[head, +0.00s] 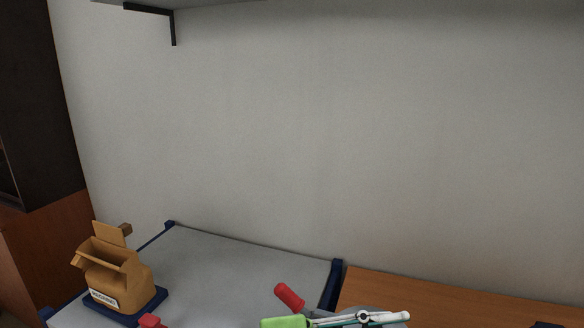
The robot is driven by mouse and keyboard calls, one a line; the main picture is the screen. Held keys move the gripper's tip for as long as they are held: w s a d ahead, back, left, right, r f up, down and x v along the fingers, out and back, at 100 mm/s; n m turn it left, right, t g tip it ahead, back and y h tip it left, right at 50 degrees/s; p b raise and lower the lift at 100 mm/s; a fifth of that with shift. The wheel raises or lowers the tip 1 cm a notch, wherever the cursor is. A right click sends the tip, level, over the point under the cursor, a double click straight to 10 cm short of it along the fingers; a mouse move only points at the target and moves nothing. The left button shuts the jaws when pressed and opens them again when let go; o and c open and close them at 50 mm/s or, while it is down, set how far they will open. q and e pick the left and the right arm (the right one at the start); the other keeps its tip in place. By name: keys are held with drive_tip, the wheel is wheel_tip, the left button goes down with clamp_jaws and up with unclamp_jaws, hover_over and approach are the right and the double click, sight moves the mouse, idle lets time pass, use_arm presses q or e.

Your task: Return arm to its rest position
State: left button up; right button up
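Neither of my grippers shows clearly in the head view, and I cannot see either arm. An open brown paper bag (118,278) with a white label stands upright on a dark blue base (157,301) at the lower left. A red handle-like piece (289,296) shows at the bottom centre. Beside it is a green piece (284,322), with a white and teal jointed tool (364,317) to its right. Both are cut off by the bottom edge.
A grey tabletop (225,272) with blue corner fittings spans the lower middle. A wooden surface (450,297) adjoins it at right. Another red piece (151,321) is at the bottom left. A shelf (350,5) hangs overhead. A dark cabinet (35,100) stands left.

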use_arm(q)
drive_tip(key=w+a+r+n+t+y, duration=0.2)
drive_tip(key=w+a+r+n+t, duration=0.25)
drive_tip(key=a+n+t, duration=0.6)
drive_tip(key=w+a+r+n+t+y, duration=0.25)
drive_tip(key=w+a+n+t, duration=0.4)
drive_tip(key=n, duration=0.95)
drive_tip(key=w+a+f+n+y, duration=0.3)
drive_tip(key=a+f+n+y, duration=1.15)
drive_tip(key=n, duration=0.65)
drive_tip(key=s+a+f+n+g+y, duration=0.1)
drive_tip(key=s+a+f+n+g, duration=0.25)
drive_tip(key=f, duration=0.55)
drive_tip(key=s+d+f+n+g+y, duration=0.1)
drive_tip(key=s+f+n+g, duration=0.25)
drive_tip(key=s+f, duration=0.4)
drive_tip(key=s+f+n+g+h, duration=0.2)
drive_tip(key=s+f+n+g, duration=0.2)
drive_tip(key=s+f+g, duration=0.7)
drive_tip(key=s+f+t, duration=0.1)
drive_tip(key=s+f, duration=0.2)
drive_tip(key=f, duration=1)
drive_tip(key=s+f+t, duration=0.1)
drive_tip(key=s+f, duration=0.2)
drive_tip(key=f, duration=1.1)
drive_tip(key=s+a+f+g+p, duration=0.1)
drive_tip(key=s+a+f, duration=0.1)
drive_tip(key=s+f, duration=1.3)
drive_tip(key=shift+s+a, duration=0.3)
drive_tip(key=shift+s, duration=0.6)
